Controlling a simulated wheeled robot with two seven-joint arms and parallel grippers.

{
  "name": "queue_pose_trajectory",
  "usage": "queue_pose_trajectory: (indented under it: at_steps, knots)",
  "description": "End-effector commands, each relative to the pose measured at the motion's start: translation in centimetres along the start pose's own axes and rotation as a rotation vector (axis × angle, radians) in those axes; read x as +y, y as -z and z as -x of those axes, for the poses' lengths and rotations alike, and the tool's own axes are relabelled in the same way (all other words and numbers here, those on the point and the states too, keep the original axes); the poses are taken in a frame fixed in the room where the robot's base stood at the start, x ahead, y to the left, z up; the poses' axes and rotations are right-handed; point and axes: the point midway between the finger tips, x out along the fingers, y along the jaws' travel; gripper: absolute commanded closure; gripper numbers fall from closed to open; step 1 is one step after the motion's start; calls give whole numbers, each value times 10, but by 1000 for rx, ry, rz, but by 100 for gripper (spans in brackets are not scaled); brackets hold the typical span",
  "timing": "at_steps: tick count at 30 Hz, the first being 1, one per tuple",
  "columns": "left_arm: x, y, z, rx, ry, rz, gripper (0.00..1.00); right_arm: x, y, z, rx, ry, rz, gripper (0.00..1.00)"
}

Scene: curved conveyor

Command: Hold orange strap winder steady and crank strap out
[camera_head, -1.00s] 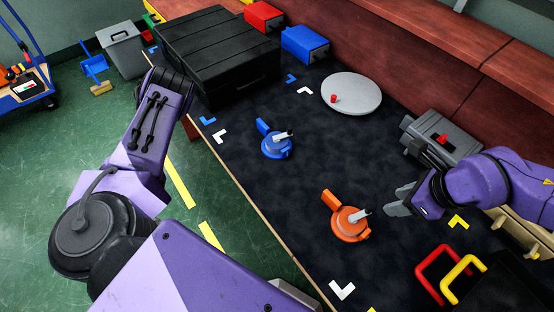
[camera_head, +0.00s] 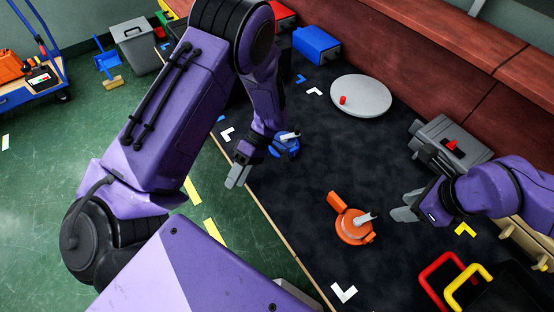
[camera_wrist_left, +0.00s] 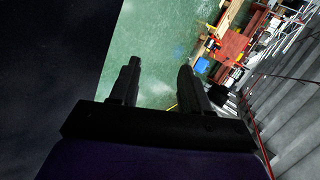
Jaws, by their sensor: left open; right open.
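The orange strap winder (camera_head: 353,223) lies on the dark mat, right of centre, with its handle pointing up-left and a grey crank knob at its right. My right gripper (camera_head: 403,212) is open and empty just to the right of the winder, apart from it. My left gripper (camera_head: 238,175) is open and empty over the mat's left edge, well up-left of the orange winder. In the left wrist view the left gripper's two fingers (camera_wrist_left: 160,75) are apart with nothing between them. My left arm partly hides a blue winder (camera_head: 287,147).
A grey disc with a red knob (camera_head: 362,96) and a blue box (camera_head: 317,45) are at the back. A grey device with a red part (camera_head: 452,141) is beyond my right arm. Red (camera_head: 432,272) and yellow (camera_head: 467,282) handles are at front right. The mat's centre is clear.

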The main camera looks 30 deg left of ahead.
Motion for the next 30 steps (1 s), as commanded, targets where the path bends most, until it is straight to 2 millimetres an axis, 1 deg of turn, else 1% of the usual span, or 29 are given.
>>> queue_pose_trajectory:
  at_steps: [1,2,3,5,6,9,12,14,16,19,30]
  knots:
    - [6,-28,18,-34,-96,-72,53,0,0,0,0,0,0,57]
    - [10,-46,29,-60,-161,-119,53,0,0,0,0,0,0,57]
    - [14,-70,43,-97,-247,-178,53,0,0,0,0,0,0,57]
    - [18,-104,66,-148,-375,-260,53,0,0,0,0,0,0,57]
    - [19,-124,81,-177,-457,-308,53,0,0,0,0,0,0,57]
    - [17,-164,114,-228,-627,-403,53,0,0,0,0,0,0,57]
    - [12,-190,137,-255,-744,-462,53,0,0,0,0,0,0,57]
    - [10,-199,145,-263,-786,-481,53,0,0,0,0,0,0,57]
    - [10,-205,149,-268,-811,-494,53,0,0,0,0,0,0,57]
    - [17,-210,143,-269,-816,-497,53,0,0,0,0,0,1,57]
    - [63,-240,93,-269,-813,-495,53,0,0,0,0,0,0,57]
